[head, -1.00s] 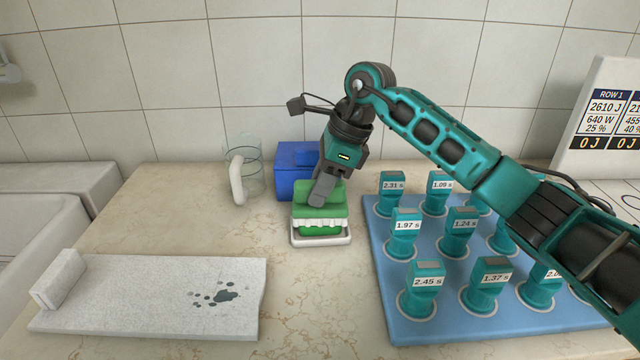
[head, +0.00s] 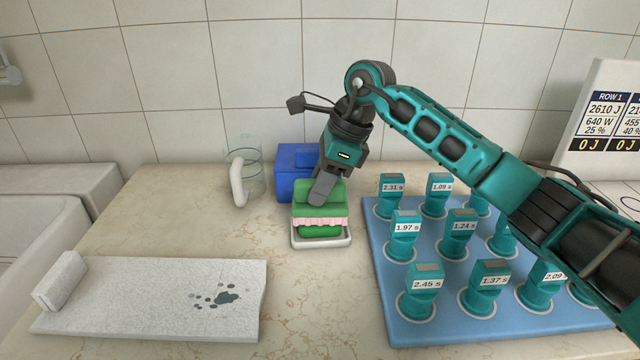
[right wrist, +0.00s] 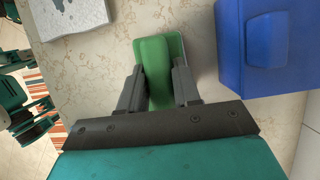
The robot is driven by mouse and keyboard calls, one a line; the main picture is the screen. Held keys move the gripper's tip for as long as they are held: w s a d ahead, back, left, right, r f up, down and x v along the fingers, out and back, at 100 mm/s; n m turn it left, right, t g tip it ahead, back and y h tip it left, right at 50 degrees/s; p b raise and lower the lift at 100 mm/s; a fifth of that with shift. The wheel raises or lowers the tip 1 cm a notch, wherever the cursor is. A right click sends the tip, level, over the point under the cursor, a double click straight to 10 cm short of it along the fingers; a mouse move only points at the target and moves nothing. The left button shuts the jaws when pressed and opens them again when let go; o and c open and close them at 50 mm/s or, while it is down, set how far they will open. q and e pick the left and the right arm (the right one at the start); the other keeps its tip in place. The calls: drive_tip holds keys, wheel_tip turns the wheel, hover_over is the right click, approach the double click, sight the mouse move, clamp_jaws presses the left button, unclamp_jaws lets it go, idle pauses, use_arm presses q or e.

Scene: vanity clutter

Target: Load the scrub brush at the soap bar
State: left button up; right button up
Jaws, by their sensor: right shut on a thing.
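A green scrub brush (head: 318,202) with its bristles down is held by my right gripper (head: 322,190). The bristles (head: 319,224) look pinkish. They rest at the top of a green soap bar (head: 319,231), which lies in a white soap dish (head: 320,242). In the right wrist view my right gripper (right wrist: 158,88) has a finger on each side of the brush's green handle (right wrist: 155,70); the brush hides most of the soap and dish there. My left gripper is not in view.
A blue box (head: 296,172) and a glass jug (head: 245,172) stand behind. A blue tray (head: 388,318) of several teal labelled pieces lies to the right. A speckled board (head: 150,300) with dark spots lies at the front left. Bare counter (head: 200,215) separates board and dish.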

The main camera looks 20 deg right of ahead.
drive_tip(key=shift+r+p, duration=1.9)
drive_tip(key=shift+r, duration=1.25)
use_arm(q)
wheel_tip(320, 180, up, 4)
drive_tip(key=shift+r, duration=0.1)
